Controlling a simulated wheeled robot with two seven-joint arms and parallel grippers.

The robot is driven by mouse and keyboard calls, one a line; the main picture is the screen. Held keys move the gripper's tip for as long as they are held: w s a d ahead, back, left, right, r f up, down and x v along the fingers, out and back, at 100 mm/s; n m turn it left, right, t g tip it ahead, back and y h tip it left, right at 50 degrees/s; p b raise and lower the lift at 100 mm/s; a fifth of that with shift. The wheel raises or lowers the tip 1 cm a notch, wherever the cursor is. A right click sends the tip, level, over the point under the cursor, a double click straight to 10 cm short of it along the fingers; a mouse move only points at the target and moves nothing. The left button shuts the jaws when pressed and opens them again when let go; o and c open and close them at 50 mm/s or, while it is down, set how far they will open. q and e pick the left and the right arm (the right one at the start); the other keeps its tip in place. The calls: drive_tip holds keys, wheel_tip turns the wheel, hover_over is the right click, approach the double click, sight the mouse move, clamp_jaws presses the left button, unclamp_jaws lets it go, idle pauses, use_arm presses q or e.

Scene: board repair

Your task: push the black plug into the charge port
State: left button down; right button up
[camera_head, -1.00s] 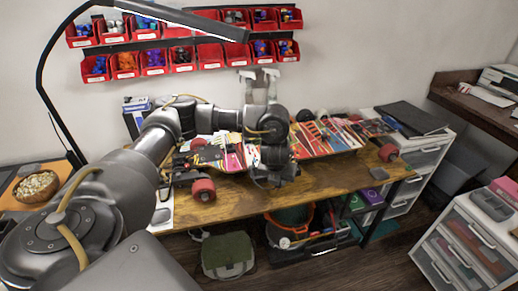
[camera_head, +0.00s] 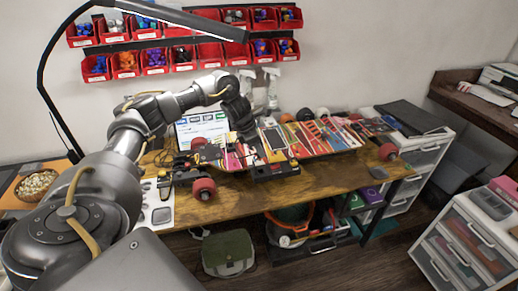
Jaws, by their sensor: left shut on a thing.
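A long electric skateboard with a bright, multicoloured deck (camera_head: 308,138) and red wheels (camera_head: 203,188) lies across the wooden workbench. A black box (camera_head: 274,171) sits at the front side of the board, by a dark flat panel (camera_head: 274,139). My left gripper (camera_head: 247,137) points down over the left half of the board, to the left of the panel. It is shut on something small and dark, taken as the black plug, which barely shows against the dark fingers. The charge port is too small to make out. My right gripper is out of view.
A lit laptop-like screen (camera_head: 203,128) stands behind the board. Red parts bins (camera_head: 209,53) hang on the wall, and a black lamp arm (camera_head: 180,14) reaches overhead. A wooden bowl (camera_head: 38,185) stands at the left. The bench front (camera_head: 236,203) is mostly clear.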

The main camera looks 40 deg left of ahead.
sight(260, 160)
use_arm(q)
drive_tip(key=shift+f, duration=0.1)
wheel_tip(260, 160, down, 4)
drive_tip(key=b, duration=0.3)
drive_tip(key=shift+f+b, duration=0.5)
drive_tip(key=shift+f, duration=0.15)
drive_tip(key=shift+w+d+r, duration=0.1)
drive_tip(key=shift+d+r, duration=0.05)
idle(0.8)
drive_tip(key=shift+f+b, duration=0.45)
drive_tip(key=shift+f, duration=0.55)
idle(1.9)
drive_tip(key=c, duration=0.9)
unclamp_jaws()
